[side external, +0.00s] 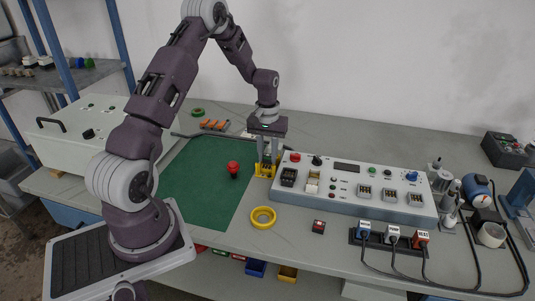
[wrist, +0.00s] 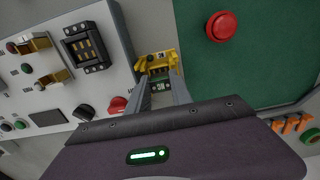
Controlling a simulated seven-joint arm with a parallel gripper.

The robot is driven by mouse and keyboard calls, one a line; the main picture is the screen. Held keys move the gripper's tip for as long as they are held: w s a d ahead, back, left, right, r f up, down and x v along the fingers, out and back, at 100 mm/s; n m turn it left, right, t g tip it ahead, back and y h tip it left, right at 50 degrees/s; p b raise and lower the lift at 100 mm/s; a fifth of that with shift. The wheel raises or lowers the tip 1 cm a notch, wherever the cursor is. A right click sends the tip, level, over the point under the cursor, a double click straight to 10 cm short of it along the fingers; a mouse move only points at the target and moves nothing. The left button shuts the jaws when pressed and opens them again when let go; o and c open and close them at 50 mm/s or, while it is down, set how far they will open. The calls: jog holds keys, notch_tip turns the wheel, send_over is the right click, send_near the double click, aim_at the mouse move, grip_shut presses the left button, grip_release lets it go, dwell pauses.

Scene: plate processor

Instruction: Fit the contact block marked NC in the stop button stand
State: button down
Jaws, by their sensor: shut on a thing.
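My gripper (side external: 266,160) points down over a small yellow stand (side external: 265,171) at the left end of the grey control panel. Its fingers (wrist: 163,88) are shut on a small dark contact block (wrist: 159,71), seen in the wrist view at the yellow stand (wrist: 170,54). I cannot read the block's marking, nor tell whether it is seated in the stand or just above it. A red mushroom button (side external: 234,167) stands upright on the green mat, left of the stand; it also shows in the wrist view (wrist: 222,26).
The control panel (side external: 350,190) lies close right of my gripper. A yellow ring (side external: 263,217) and a small dark block with red (side external: 319,227) lie in front. Labelled plugs with cables (side external: 392,235) are at front right. The green mat (side external: 200,180) is mostly clear.

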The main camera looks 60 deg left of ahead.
jog(key=shift+f, duration=1.3)
dwell(0.4)
jog(key=c, duration=1.1)
grip_release()
jog(key=shift+o, duration=0.2)
